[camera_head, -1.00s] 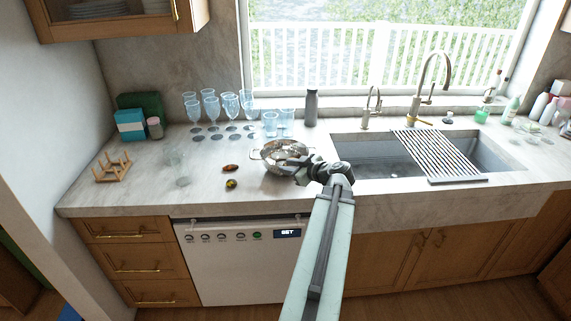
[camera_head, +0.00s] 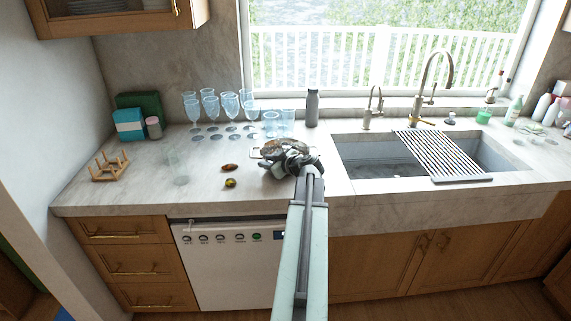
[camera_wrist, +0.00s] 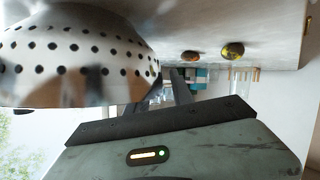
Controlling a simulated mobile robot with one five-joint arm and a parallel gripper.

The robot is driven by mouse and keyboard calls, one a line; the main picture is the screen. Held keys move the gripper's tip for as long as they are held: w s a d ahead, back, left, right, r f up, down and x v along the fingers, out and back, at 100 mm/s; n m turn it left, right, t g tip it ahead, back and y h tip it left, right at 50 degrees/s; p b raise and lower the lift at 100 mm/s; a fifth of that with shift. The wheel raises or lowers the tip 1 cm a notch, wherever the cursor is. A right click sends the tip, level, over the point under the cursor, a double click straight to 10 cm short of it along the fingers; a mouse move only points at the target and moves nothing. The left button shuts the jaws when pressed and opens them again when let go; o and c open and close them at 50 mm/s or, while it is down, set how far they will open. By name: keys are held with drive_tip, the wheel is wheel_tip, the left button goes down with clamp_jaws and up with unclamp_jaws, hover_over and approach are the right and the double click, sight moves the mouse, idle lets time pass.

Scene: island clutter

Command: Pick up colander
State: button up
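The metal colander (camera_head: 285,144) sits on the counter left of the sink, partly hidden by my gripper. In the wrist view the colander (camera_wrist: 75,50) fills the upper left, close to the camera, with its perforated shiny side showing. My gripper (camera_head: 296,161) is at the front right of the colander, very near it. In the wrist view a dark finger of my gripper (camera_wrist: 178,88) shows just right of the colander's rim. The other finger is not clear, so I cannot tell the opening or any contact.
A dark red item (camera_head: 229,167) and a small yellow-green item (camera_head: 231,183) lie left of the colander. Blue glasses (camera_head: 271,124) stand behind it, near a dark bottle (camera_head: 312,108). The sink (camera_head: 375,157) is on the right. The front left counter is mostly clear.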

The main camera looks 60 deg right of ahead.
clamp_jaws()
drive_tip(key=shift+s, duration=0.1)
idle(1.2)
